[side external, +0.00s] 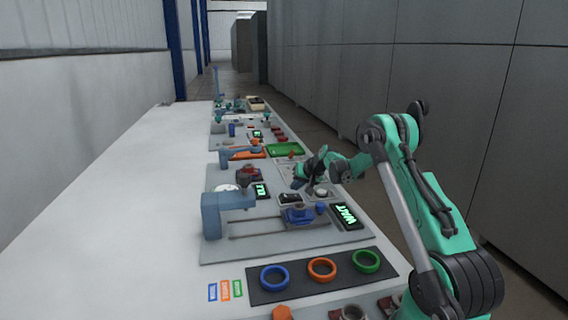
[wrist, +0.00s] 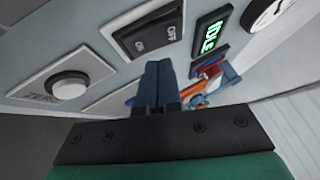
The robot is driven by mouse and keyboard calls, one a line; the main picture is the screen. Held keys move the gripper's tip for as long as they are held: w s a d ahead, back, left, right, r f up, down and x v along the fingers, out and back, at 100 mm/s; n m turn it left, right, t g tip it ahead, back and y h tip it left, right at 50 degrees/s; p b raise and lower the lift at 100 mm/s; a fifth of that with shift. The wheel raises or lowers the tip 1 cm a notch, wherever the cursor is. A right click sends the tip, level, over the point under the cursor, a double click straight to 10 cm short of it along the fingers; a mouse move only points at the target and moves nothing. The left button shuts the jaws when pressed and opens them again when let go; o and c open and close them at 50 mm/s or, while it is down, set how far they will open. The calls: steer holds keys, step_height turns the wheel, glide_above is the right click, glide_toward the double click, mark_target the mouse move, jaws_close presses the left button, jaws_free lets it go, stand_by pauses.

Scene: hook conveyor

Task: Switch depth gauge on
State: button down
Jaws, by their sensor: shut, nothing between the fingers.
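The black rocker switch (wrist: 145,30), marked ON and OFF, is at the upper middle of the wrist view. It also shows in the side external view (side external: 290,198), just below my gripper (side external: 298,183). In the wrist view my gripper (wrist: 161,68) is shut and empty, its fingertips just below the switch's lower edge. I cannot tell whether they touch it or which side of the rocker is pressed. A small display (wrist: 209,36) beside the switch is lit green with partly readable letters. A white round dial (wrist: 268,10) is cut off at the top edge.
A white round button (wrist: 68,85) marked ZERO is left of the switch. A green display (side external: 347,215) reads WAIT near a blue sliding fixture (side external: 303,217). A blue stand (side external: 227,211) rises at the left. Blue, orange and green rings (side external: 321,269) lie on a dark mat in front.

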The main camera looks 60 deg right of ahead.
mark_target(293, 198)
steer(key=shift+w+a+r, duration=0.15)
steer(key=shift+r, duration=1.1)
steer(key=shift+w+a+r, duration=0.1)
steer(key=shift+a+r, duration=0.05)
steer(key=shift+r, duration=1.1)
steer(key=shift+w+a+r, duration=0.1)
steer(key=shift+a+r, duration=0.05)
steer(key=shift+a, duration=0.1)
steer(key=s+a+r+n+y, duration=0.15)
steer(key=a+r, duration=0.25)
steer(key=a, duration=0.6)
steer(key=a+r+n, duration=0.3)
steer(key=a+r, duration=0.1)
steer(key=a, duration=0.6)
steer(key=s+a+f+n, duration=0.2)
steer(key=s+a+n, duration=0.3)
steer(key=s+a, duration=0.7)
steer(key=shift+s+a+f+n+g+y, duration=0.15)
steer(key=shift+a+f+n+g+y, duration=0.25)
steer(key=shift+a, duration=0.45)
